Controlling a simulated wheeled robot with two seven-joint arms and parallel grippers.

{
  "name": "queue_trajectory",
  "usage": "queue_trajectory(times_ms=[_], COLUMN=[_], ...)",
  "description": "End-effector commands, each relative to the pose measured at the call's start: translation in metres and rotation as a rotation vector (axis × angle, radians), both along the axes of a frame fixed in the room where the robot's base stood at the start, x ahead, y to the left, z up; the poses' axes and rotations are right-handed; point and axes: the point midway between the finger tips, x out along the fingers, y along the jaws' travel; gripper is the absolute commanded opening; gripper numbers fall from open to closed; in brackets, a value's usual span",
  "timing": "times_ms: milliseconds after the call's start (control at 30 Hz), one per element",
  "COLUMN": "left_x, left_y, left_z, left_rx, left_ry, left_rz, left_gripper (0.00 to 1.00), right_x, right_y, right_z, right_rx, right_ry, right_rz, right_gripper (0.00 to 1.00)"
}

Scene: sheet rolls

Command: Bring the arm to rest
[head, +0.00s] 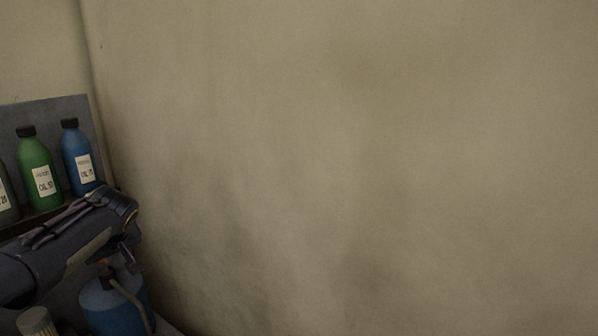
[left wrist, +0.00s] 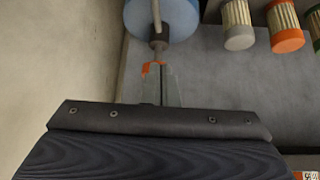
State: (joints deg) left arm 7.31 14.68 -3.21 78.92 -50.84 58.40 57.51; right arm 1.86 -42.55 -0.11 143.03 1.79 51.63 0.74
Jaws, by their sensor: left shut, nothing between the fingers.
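My left arm comes in from the lower left of the head view, in front of the shelves. My left gripper (head: 127,254) is at its end, small and dark, just above a blue container (head: 108,308) with a grey hose. The gripper is shut and empty. The left wrist view has a wide dark bar with screws across its lower part. The blue container (left wrist: 178,16) is at the top there, with an orange piece below it. Whether the gripper touches the container or hose I cannot tell. My right gripper is in neither view.
A green bottle (head: 40,170) and a blue bottle (head: 79,158) stand on a shelf behind my left arm. A pale filter (left wrist: 237,24) and an orange-ended filter (left wrist: 285,25) are at the upper right of the wrist view. A bare wall (head: 350,160) fills most of the head view.

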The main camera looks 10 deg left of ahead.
Motion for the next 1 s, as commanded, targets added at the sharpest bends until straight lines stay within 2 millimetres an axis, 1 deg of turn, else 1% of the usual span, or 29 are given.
queue_trajectory(times_ms=[33, 67, 100, 167, 200, 267, 300, 367, 400, 500, 600, 700, 800, 1000], left_x=[-0.025, -0.040, -0.062, -0.094, -0.116, -0.149, -0.171, -0.200, -0.218, -0.255, -0.277, -0.289, -0.292, -0.291], left_y=[-0.018, -0.031, -0.050, -0.079, -0.099, -0.129, -0.149, -0.177, -0.194, -0.230, -0.254, -0.266, -0.269, -0.269], left_z=[0.003, 0.001, -0.002, -0.008, -0.013, -0.022, -0.030, -0.042, -0.050, -0.070, -0.084, -0.092, -0.095, -0.095], left_rx=[-0.045, -0.076, -0.118, -0.178, -0.214, -0.264, -0.297, -0.338, -0.362, -0.406, -0.433, -0.447, -0.451, -0.450], left_ry=[0.013, 0.025, 0.040, 0.056, 0.062, 0.066, 0.064, 0.055, 0.048, 0.025, 0.004, -0.007, -0.010, -0.009], left_rz=[-0.063, -0.111, -0.177, -0.280, -0.351, -0.457, -0.523, -0.620, -0.679, -0.800, -0.879, -0.921, -0.933, -0.932], left_gripper=[0.00, 0.00, 0.00, 0.00, 0.00, 0.00, 0.00, 0.00, 0.00, 0.00, 0.00, 0.00, 0.00, 0.00], right_x=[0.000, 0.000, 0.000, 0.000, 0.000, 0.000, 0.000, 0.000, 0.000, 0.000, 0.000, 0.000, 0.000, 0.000], right_y=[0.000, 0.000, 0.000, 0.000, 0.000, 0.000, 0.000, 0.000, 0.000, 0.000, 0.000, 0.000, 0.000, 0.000], right_z=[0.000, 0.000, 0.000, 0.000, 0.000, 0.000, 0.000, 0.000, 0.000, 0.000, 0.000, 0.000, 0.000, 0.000], right_rx=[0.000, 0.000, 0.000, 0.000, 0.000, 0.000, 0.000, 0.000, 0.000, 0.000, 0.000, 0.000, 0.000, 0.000], right_ry=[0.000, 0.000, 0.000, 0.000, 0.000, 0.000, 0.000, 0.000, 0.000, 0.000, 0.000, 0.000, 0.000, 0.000], right_rz=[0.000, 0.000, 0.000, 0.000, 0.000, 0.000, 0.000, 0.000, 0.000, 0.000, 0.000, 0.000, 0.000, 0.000], right_gripper=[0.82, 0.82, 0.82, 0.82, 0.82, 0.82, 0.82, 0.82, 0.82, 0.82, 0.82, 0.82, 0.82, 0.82])
